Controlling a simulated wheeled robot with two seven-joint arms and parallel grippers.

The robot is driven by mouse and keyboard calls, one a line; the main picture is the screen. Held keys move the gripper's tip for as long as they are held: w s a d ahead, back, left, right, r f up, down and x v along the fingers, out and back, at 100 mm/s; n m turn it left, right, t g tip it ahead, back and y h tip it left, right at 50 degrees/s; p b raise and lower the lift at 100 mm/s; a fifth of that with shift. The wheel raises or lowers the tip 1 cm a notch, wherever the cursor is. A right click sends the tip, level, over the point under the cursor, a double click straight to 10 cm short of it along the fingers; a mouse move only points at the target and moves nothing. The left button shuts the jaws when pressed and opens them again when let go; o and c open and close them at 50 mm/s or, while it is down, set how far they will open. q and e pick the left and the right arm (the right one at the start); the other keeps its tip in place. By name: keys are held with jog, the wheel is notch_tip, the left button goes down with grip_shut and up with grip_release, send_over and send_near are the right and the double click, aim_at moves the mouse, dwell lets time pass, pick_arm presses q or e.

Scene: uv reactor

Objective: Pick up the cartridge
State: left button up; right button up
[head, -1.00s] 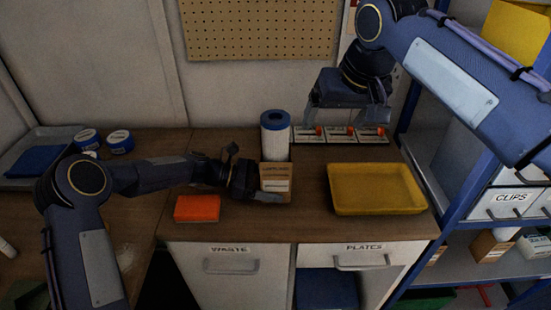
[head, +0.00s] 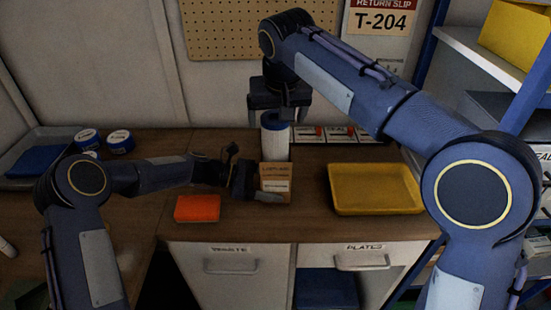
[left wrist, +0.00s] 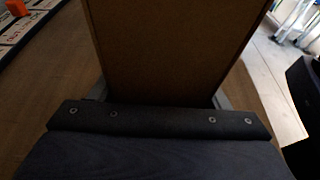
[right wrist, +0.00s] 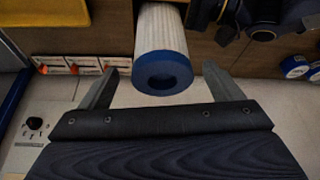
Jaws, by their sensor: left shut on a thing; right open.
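The cartridge (head: 274,141) is a white pleated cylinder with blue end caps. It stands upright on the bench behind the cardboard box; its blue top end, with a dark centre hole, shows in the right wrist view (right wrist: 163,56). My right gripper (head: 279,112) is open and pointing down just above the cartridge. In the right wrist view its fingers (right wrist: 160,82) are on either side of the cartridge's end, without visible contact. My left gripper (head: 264,195) is shut on the cardboard box (head: 275,172), which rests on the bench; the box fills the left wrist view (left wrist: 175,50).
A yellow tray (head: 375,208) is to the right and an orange block (head: 197,208) to the left. Small labelled modules (head: 340,134) line the back right of the cartridge. Blue-topped rolls (head: 120,141) sit far left. A blue-framed shelf stands right.

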jog(key=x, duration=0.5)
jog(key=shift+a+r, duration=0.1)
jog(key=c, duration=1.5)
notch_tip(320, 180, up, 10)
jog(key=shift+r, duration=0.1)
jog(key=shift+c, duration=0.2)
pick_arm(q)
jog(key=o, duration=0.8)
